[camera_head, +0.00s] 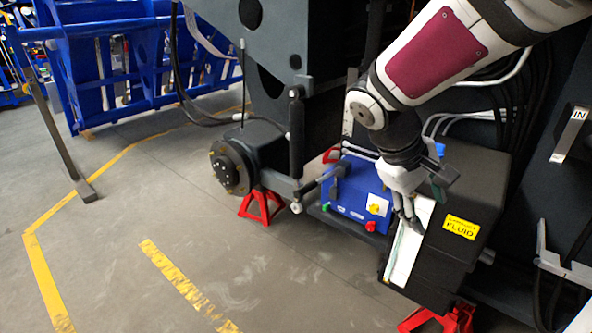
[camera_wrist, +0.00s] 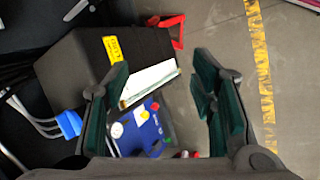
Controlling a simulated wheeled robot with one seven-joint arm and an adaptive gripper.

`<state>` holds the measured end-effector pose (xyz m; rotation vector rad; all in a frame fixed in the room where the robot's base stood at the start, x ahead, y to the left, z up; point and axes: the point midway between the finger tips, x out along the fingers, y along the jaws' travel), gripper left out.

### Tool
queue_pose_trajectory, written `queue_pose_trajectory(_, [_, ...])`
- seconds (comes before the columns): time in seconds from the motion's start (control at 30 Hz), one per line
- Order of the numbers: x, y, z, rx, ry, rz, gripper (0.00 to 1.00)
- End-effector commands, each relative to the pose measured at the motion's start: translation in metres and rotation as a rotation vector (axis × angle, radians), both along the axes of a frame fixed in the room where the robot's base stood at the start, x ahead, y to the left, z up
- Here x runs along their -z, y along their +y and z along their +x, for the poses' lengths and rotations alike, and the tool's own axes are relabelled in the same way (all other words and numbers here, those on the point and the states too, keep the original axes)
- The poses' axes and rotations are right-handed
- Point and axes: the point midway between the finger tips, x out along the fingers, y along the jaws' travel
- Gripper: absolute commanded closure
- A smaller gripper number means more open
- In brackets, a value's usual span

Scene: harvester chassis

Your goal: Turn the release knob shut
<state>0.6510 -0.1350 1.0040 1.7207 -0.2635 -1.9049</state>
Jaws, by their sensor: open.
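A blue unit (camera_head: 345,190) sits low on the chassis in the head view, with a yellow knob (camera_head: 377,206) and a red knob (camera_head: 371,227) on its near corner. I cannot tell which of them is the release knob. In the wrist view the blue unit (camera_wrist: 140,130) lies between and beyond my fingers, with the yellow knob (camera_wrist: 144,115), the red knob (camera_wrist: 155,106) and a round white part (camera_wrist: 117,130). My gripper (camera_head: 408,213) is open and empty, pointing down just right of the blue unit, in front of the black tank. It also shows in the wrist view (camera_wrist: 160,80).
The black fluid tank (camera_head: 455,235) with a yellow label (camera_head: 460,227) and a pale strip stands close to my gripper. Red stands (camera_head: 260,205) support the chassis. A wheel hub (camera_head: 230,168) sticks out left. The floor on the left is mostly clear.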

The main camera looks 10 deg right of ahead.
Motion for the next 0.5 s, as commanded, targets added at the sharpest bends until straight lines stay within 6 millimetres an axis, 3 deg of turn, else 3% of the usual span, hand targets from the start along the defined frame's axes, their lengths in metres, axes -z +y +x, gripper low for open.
queue_pose_trajectory(0.03, [0.023,-0.009,0.018,-0.023,0.043,-0.049,0.49])
queue_pose_trajectory(0.5, [0.168,-0.076,0.158,-0.315,0.352,-0.527,0.49])
